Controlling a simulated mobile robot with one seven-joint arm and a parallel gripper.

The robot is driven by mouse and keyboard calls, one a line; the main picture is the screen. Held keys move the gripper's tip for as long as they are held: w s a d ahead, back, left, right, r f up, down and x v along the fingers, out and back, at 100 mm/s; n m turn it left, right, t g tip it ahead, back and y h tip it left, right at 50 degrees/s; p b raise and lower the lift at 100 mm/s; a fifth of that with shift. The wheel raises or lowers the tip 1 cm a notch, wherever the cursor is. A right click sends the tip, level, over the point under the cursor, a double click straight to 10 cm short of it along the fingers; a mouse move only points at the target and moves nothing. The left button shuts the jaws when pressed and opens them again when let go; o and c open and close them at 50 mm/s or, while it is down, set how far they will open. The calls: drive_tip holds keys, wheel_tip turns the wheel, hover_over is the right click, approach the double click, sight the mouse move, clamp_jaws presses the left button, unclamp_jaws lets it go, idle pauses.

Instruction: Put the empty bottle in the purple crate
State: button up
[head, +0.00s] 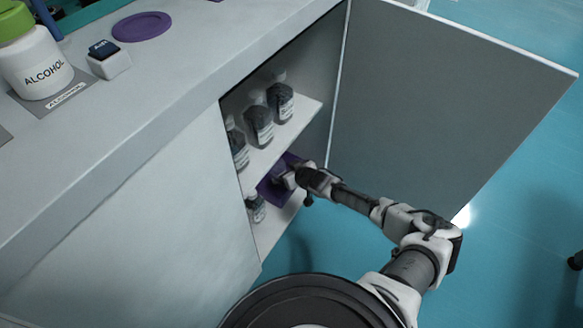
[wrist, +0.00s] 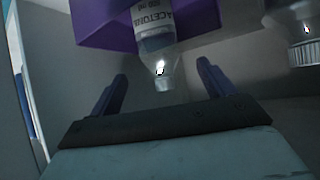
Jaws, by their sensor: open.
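The purple crate (head: 268,190) sits on the lower shelf of the open cabinet. Its purple walls also show at the top of the wrist view (wrist: 104,26). A clear bottle with a white acetone label (wrist: 156,42) appears against the crate, its narrow neck pointing down the picture toward my gripper. Its lower body is cut off by the frame, and I cannot tell how deep in the crate it sits. My gripper (wrist: 162,76) is open, with its fingers on either side of the neck and apart from it. In the head view my gripper (head: 290,180) is at the crate and partly hides it.
Another bottle (head: 256,208) stands on the lower shelf, left of the crate. The open cabinet door (head: 440,95) is right of my arm. An alcohol bottle (head: 38,65) and a purple disc (head: 142,26) are on the tabletop.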

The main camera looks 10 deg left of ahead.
drive_tip(key=shift+v, duration=1.45)
